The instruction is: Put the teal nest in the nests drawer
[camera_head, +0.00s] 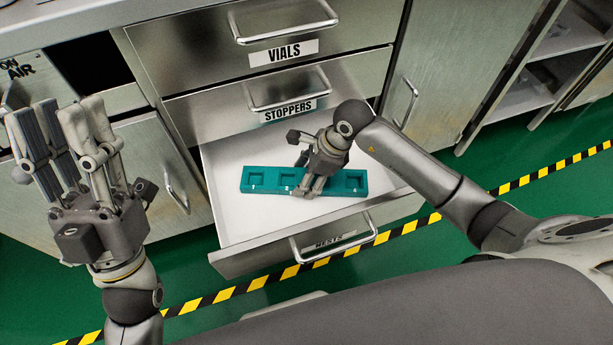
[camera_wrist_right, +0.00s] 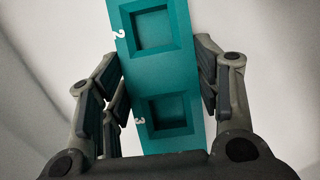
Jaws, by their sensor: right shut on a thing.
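The teal nest (camera_head: 259,189) is a long bar with square pockets and white numbers. It lies level inside the open nests drawer (camera_head: 231,221), at or very near its white floor; I cannot tell whether it touches. My right gripper (camera_head: 310,186) reaches down into the drawer and is shut on the nest's middle, hiding one pocket. In the right wrist view the nest (camera_wrist_right: 160,77) sits between the fingers on both sides, pockets 2 and 3 showing. My left gripper (camera_head: 55,125) is raised at the left, fingers apart, open and empty.
The stoppers drawer (camera_head: 215,108) and the vials drawer (camera_head: 195,50) above are closed. The nests drawer has free white floor around the nest. A cabinet door (camera_head: 432,90) stands to the right. Yellow-black tape (camera_head: 430,221) crosses the green floor.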

